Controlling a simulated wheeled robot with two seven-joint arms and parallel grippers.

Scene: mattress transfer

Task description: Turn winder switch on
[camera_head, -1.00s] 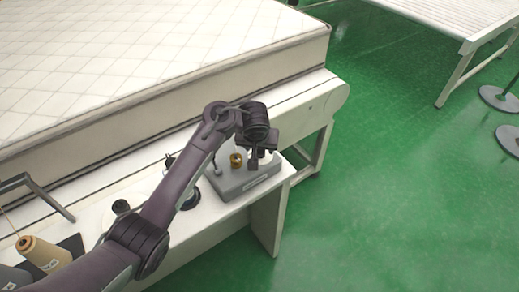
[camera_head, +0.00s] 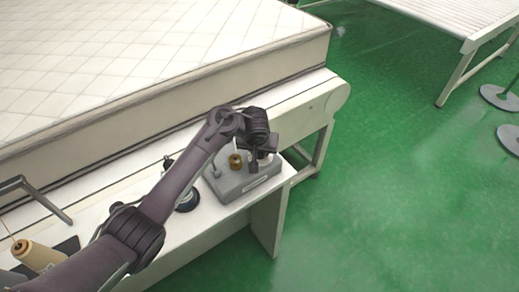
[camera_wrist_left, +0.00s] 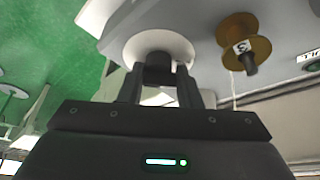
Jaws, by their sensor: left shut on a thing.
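The winder (camera_head: 235,188) is a grey unit on the white side table, with a brass-coloured bobbin (camera_head: 235,161) on top. In the left wrist view the bobbin (camera_wrist_left: 247,45) carries a label reading 3. Beside it is a white disc (camera_wrist_left: 140,42) with a dark knob (camera_wrist_left: 158,70) at its middle. My left gripper (camera_wrist_left: 158,82) has its two fingers on either side of this knob and is shut on it. In the head view my left gripper (camera_head: 256,165) is over the right part of the winder and hides the knob. My right gripper is in neither view.
A quilted mattress (camera_head: 130,60) lies on the white bench behind the table. A tan thread cone (camera_head: 38,255) and a dark frame (camera_head: 40,198) are at the left. A slatted white table (camera_head: 440,15) stands at the top right.

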